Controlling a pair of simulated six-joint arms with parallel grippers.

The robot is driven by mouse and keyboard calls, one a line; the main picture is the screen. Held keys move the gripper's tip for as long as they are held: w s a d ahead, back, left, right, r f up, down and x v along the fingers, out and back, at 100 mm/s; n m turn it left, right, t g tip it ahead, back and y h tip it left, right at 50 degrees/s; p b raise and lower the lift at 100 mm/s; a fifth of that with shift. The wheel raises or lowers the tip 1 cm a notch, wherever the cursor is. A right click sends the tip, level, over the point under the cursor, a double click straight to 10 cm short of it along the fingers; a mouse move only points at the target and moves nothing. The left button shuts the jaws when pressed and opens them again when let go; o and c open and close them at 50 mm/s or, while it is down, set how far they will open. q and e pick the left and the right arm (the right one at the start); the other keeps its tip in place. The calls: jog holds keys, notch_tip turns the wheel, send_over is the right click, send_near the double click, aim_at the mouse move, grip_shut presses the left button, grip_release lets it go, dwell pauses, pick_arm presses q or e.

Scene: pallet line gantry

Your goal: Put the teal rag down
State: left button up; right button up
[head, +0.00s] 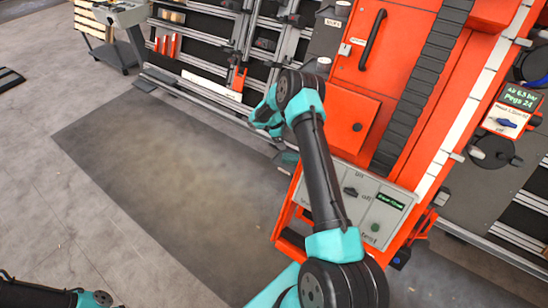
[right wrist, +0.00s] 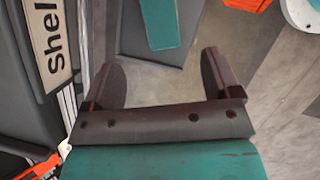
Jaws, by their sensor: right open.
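A flat teal piece, which looks like the teal rag (right wrist: 165,22), lies on a dark grey surface (right wrist: 158,58) at the top of the right wrist view, cut off by the frame's edge. A small dull teal patch (head: 287,157) below my right gripper in the head view may be the same rag. My right gripper (right wrist: 158,66) is open, with nothing between its two dark fingers. The rag lies beyond the fingertips, apart from them. In the head view the right gripper (head: 272,127) is small and its fingers are hard to make out. My left gripper is out of view.
An orange machine (head: 345,110) with a grey control panel (head: 365,205) stands right of my right arm. A rack with rails and tools (head: 215,50) runs along the back. A label reading "Shel" (right wrist: 50,38) is close at left. Open floor (head: 150,170) lies left.

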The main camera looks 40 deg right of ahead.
jog(key=shift+a, duration=0.1)
jog(key=s+a+f+m+t+y, duration=0.1)
jog(key=s+a+f+y, duration=0.15)
jog(key=a, duration=0.65)
jog(key=s+a+f+m+t+y, duration=0.1)
jog(key=s+a, duration=0.2)
jog(key=a, duration=0.5)
jog(key=s+a+f+m+y, duration=0.1)
jog(key=s+a+f+y, duration=0.1)
jog(key=a, duration=0.7)
jog(key=s+a+r+m+t, duration=0.1)
jog(key=s+a+r+m, duration=0.1)
jog(key=s+a, duration=0.4)
jog(key=s+a+r+m+t, duration=0.1)
jog(key=s+a+m, duration=0.3)
jog(key=s, duration=0.7)
jog(key=a+r+y, duration=0.1)
jog(key=a, duration=0.1)
jog(key=shift+a+r, duration=0.3)
jog(key=shift+a, duration=0.05)
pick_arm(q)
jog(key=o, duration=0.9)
